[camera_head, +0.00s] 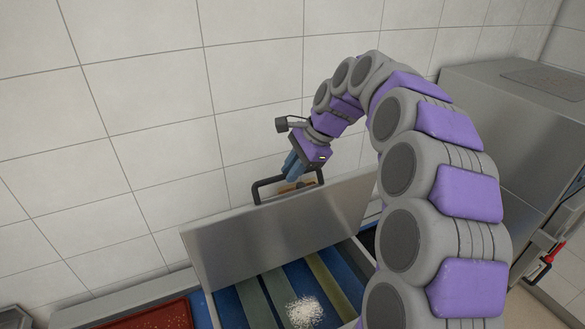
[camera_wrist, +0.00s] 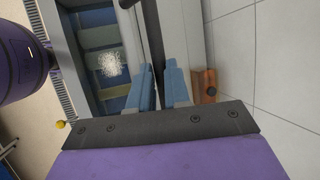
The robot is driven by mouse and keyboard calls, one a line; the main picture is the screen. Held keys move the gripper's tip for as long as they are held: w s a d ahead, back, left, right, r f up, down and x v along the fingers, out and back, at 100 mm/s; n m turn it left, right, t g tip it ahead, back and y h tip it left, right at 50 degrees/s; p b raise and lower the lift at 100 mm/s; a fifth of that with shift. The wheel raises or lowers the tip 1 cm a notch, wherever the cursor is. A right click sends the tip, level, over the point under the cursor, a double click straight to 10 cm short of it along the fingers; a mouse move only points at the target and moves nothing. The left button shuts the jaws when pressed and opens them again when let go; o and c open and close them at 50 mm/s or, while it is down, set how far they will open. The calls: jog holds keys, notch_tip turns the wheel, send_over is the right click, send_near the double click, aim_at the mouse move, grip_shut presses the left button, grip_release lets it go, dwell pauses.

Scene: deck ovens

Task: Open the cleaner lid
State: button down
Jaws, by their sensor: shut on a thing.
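The cleaner lid (camera_head: 275,235) is a grey metal panel, raised and standing steeply tilted over the open cleaner in the head view. A black bar handle (camera_head: 257,190) sits on its top edge. My gripper (camera_head: 291,166) is at the handle's right part, with blue fingers pointing down. In the wrist view the two blue fingers (camera_wrist: 162,88) are shut on the black handle (camera_wrist: 152,25), one on each side. The lid's hinge is hidden.
A white powdery pile (camera_head: 304,311) lies on the slats. A red tray (camera_head: 150,318) is at the lower left. A large metal unit (camera_head: 500,110) stands at the right. A tiled wall (camera_head: 150,110) is close behind. A wooden block (camera_wrist: 205,85) is beside the fingers in the wrist view.

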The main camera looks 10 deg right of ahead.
dwell(0.4)
jog(key=s+d+f+t+b, duration=0.2)
jog(key=s+b, duration=0.4)
jog(key=s, duration=0.4)
jog(key=shift+s+f+n+t+y, duration=0.15)
jog(key=shift+s+n+t+y, duration=0.2)
jog(key=shift+t, duration=0.25)
jog(key=c, duration=1.1)
grip_release()
jog(key=shift+d, duration=0.1)
jog(key=v, duration=1.7)
jog(key=shift+d, duration=0.1)
